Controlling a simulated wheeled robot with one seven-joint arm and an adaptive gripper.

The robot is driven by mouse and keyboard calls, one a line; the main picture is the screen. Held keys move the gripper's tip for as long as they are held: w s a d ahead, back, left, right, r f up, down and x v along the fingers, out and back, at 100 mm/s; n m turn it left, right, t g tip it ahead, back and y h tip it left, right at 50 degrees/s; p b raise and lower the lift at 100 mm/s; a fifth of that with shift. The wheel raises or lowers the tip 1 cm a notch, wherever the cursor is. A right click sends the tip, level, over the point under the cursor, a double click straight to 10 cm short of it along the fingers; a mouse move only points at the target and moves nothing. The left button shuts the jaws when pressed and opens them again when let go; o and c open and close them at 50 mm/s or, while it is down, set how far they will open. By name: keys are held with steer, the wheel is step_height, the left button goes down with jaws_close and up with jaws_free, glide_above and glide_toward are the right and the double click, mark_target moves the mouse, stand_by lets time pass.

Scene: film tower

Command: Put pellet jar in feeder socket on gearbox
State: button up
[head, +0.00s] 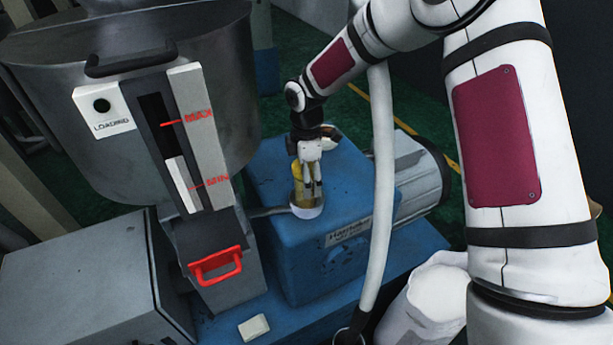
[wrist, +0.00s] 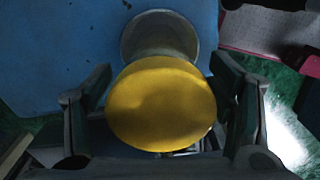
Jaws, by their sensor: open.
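The pellet jar (head: 297,171) shows yellow between and beside the fingers in the head view. In the wrist view its round yellow top (wrist: 160,108) fills the middle. A pale round rim (head: 307,211), apparently the feeder socket, is at the jar's foot on top of the blue gearbox (head: 345,190). A grey round rim also shows just beyond the jar in the wrist view (wrist: 160,32). How deep the jar sits is hidden. My gripper (head: 311,183) is open, pointing down, with one finger on each side of the jar.
A large grey hopper (head: 60,95) with a level gauge stands left of the gearbox, with a red handle (head: 216,264) below. A grey motor (head: 415,180) is on the right. A white hose (head: 383,180) hangs in front. A grey cabinet (head: 80,285) fills the lower left.

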steer(key=shift+r, duration=0.15)
step_height(320, 180, up, 11)
steer(key=shift+w+f+b, duration=0.1)
steer(key=shift+b, duration=0.6)
steer(key=shift+r, duration=0.65)
steer(key=shift+d+r, duration=0.1)
steer(key=shift+r, duration=0.1)
steer(key=s+d+r+m+t+h, duration=0.1)
steer(key=s+d+r+m+t, duration=0.2)
steer(key=s+d+r+m, duration=0.8)
steer(key=s+d+r+m+t, duration=0.1)
steer(key=s+m, duration=0.3)
steer(key=s, duration=0.5)
steer(key=s+d+r+m+t+y, duration=0.1)
steer(key=s+d+r+m, duration=0.1)
steer(key=s+m, duration=0.3)
steer(key=s+d, duration=0.1)
steer(key=s, duration=0.3)
steer(key=shift+s+r+t, duration=0.25)
steer(key=shift+s+t, duration=0.05)
